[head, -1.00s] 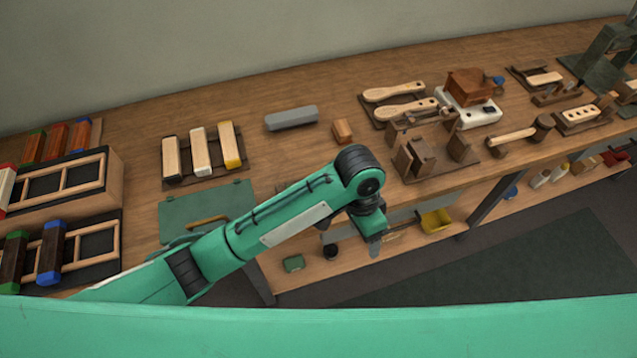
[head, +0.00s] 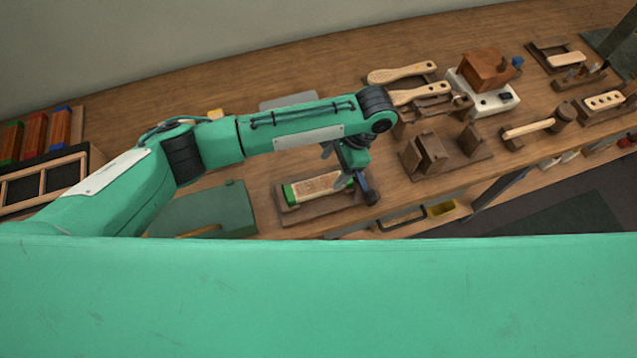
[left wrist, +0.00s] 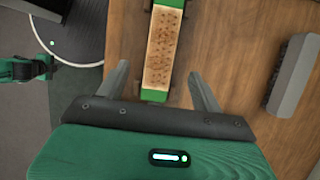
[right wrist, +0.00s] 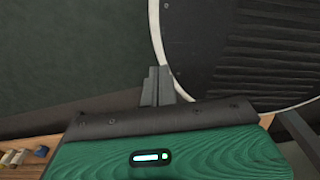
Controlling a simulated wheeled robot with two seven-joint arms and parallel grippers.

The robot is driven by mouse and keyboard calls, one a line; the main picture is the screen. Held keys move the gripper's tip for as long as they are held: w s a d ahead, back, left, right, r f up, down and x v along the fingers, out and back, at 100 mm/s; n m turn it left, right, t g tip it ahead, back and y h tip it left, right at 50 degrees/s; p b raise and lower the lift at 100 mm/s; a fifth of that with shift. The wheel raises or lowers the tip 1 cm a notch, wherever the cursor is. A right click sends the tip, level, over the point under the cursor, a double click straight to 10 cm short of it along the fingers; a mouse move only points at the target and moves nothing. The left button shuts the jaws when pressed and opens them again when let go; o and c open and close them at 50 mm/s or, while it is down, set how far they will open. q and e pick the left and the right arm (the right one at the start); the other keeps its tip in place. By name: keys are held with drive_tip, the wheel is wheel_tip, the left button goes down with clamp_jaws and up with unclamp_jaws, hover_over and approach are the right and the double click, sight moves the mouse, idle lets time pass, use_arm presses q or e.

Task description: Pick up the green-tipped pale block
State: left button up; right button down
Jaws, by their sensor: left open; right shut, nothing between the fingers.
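The green-tipped pale block (head: 318,187) lies in a low brown holder (head: 290,217) near the bench's front edge. It has green ends and a pale top with rows of small dark holes or tufts. My left gripper (head: 354,184) is open and empty at the block's right end, partly hiding that end. In the left wrist view the block (left wrist: 162,50) runs up the picture, and its near end shows between the spread fingers; the remaining height gap cannot be told. My right gripper (right wrist: 157,78) is shut and empty, away from the block, and is not visible in the head view.
A grey block (head: 288,102) lies behind my left arm. A dark green board (head: 215,208) lies left of the holder. Upright brown wooden pieces (head: 430,152) stand to the right, with pale brushes (head: 402,73) behind.

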sight(318, 185)
use_arm(q)
drive_tip(key=x, duration=0.2)
drive_tip(key=shift+w+a+f, duration=0.15)
drive_tip(key=shift+w+f, duration=0.05)
drive_tip(key=shift+f, duration=0.05)
drive_tip(key=shift+s+a+f+p, duration=0.25)
drive_tip(key=shift+f+p, duration=0.15)
drive_tip(key=shift+p, duration=0.1)
drive_tip(key=x, duration=0.1)
drive_tip(key=p+x, duration=0.1)
drive_tip(key=x, duration=0.1)
drive_tip(key=shift+a+f, duration=0.2)
drive_tip(key=shift+a, duration=0.1)
drive_tip(key=shift+s+a+f+p, duration=0.1)
drive_tip(key=shift+a+f+p, duration=0.05)
drive_tip(key=shift+f+p, duration=0.2)
drive_tip(key=shift+f, duration=0.2)
drive_tip(key=c, duration=1)
drive_tip(key=shift+c, duration=0.8)
use_arm(e)
drive_tip(key=w+r, duration=0.2)
drive_tip(key=shift+w+a+r, duration=0.2)
drive_tip(key=shift+w+r, duration=0.1)
drive_tip(key=shift+r, duration=0.1)
use_arm(q)
drive_tip(key=shift+r, duration=0.1)
